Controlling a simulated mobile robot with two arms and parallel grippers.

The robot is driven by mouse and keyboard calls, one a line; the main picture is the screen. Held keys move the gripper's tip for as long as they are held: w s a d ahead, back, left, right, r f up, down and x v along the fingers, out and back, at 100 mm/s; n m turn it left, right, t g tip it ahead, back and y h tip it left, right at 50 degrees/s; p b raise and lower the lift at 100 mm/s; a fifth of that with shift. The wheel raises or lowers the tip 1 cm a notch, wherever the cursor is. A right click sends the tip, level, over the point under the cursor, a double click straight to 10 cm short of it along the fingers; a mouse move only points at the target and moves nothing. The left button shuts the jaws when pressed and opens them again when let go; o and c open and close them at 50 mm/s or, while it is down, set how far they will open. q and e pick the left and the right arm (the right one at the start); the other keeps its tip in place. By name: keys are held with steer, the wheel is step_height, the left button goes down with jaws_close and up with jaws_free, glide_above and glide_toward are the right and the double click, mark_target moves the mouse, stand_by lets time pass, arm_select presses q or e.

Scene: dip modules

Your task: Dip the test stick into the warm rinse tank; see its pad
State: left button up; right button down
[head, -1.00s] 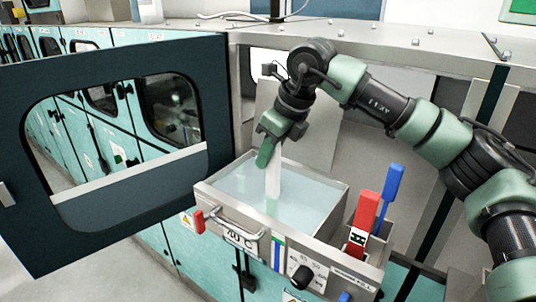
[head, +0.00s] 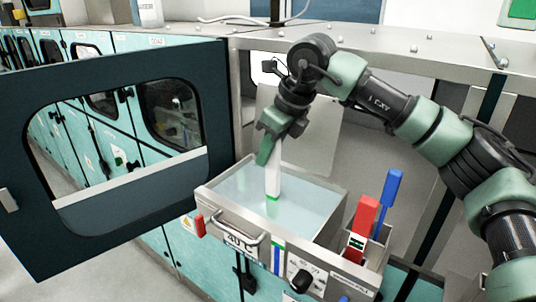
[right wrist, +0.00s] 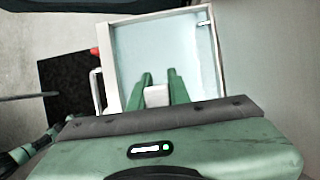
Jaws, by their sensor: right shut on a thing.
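The rinse tank (head: 330,205) is an open metal box of pale blue liquid, with a handle and a temperature label on its front. My right gripper (head: 268,150) is above it, shut on the white test stick (head: 274,178). The stick hangs nearly upright with a green area at its lower end, at about the liquid's surface. I cannot tell whether the tip still touches the liquid. In the right wrist view the stick's white top (right wrist: 156,96) sits between the green fingers (right wrist: 160,84), over the tank (right wrist: 208,60). My left gripper is not in view.
A red piece (head: 363,225) and a blue piece (head: 391,192) stand in a metal holder (head: 380,246) at the tank's right. A dark-framed door with a window (head: 215,110) stands open at the left. A steel ledge (head: 420,52) runs behind.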

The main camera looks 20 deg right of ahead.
steer(key=shift+r+p, duration=3.3)
steer(key=shift+r, duration=2)
steer(key=shift+r+p, duration=0.45)
steer(key=shift+r, duration=0.75)
